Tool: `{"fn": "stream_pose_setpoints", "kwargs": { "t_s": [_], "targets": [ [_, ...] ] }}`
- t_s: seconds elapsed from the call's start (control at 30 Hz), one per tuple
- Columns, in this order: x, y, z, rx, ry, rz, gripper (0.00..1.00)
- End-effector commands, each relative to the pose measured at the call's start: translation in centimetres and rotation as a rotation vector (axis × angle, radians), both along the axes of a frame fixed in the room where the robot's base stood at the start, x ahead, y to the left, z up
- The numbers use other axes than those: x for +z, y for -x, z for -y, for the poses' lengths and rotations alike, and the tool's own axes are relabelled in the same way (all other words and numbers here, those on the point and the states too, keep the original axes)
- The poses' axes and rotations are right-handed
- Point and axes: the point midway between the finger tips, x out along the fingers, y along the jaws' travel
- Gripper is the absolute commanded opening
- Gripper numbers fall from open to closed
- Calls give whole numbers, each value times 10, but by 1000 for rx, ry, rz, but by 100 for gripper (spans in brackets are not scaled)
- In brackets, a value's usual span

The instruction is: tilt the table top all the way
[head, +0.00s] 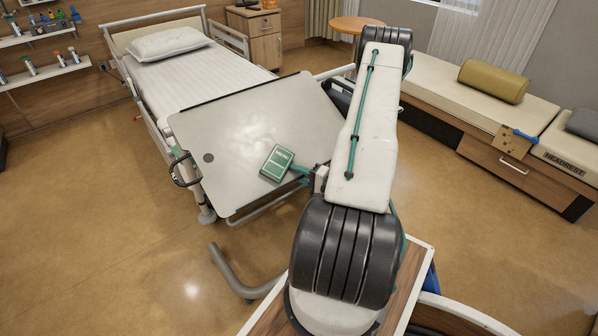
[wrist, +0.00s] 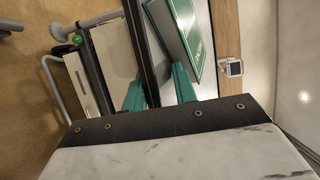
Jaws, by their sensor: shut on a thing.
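The pale grey table top (head: 235,125) with dark edges lies across the foot of the bed in the head view. Its angle is hard to judge from here. A green box (head: 277,163) rests on it near the front edge and also shows in the wrist view (wrist: 185,35). My gripper (head: 301,172) has teal fingers and is at the front edge of the top, beside the green box. In the wrist view, my gripper (wrist: 158,90) has one finger on each side of the dark edge of the table top (wrist: 147,50) and is shut on it.
The bed (head: 190,75) with a white pillow (head: 168,42) stands behind the table top. A grey curved tube (head: 235,280) stands on the floor in front. A padded bench (head: 470,95) is at the right. The floor at the left is clear.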

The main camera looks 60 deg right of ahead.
Motion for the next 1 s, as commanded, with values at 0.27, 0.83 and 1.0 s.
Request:
{"fn": "stream_pose_setpoints", "kwargs": {
  "t_s": [0.27, 0.83, 1.0],
  "targets": [
    [-5, -3, 4, -4, 3, -2, 0],
    [-5, -3, 5, -5, 5, 0, 29],
    [-2, -2, 3, -3, 4, 1, 29]
  ]
}}
